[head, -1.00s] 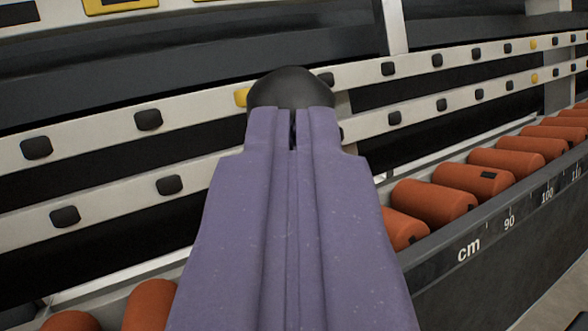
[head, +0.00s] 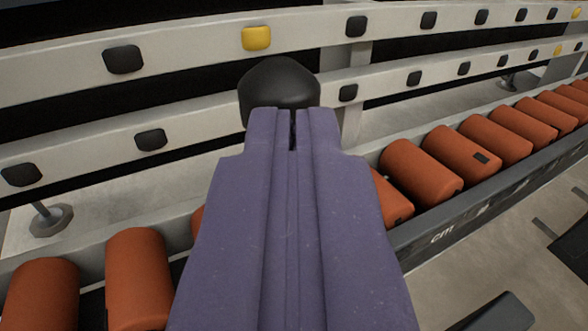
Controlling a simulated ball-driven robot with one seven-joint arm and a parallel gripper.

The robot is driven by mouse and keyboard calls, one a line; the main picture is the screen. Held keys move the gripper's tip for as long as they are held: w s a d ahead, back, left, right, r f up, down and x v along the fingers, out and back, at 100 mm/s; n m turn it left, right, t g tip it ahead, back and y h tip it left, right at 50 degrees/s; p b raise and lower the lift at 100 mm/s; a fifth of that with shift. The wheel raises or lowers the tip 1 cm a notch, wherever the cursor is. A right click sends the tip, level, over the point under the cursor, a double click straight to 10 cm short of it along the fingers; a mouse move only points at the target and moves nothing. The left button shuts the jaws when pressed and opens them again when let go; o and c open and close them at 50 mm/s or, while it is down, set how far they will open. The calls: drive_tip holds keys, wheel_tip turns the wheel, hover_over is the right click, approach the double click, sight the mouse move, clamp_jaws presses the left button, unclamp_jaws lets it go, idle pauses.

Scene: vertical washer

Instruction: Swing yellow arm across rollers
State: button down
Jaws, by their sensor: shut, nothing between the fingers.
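Orange rollers lie in a row along the lower part of the view, some at the lower left (head: 138,278) and more running up to the right (head: 421,171). My purple gripper (head: 292,118) points forward over the row and hides its middle part. Its fingers are shut with nothing between them, and a dark rounded shape shows at their tip. I cannot make out a yellow arm in this view. One yellow pad (head: 256,38) is on the upper rail, just beyond and above the gripper tip.
Two pale rails, an upper one (head: 190,50) and a lower one (head: 210,125), carry black pads behind the rollers. Pale floor (head: 520,255) and dark parts show at lower right.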

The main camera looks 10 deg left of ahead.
drive_tip(key=shift+w+a+r+g+h+p, duration=0.2)
drive_tip(key=shift+w+a+g+h+p, duration=0.15)
drive_tip(key=shift+w+a, duration=0.2)
idle(0.4)
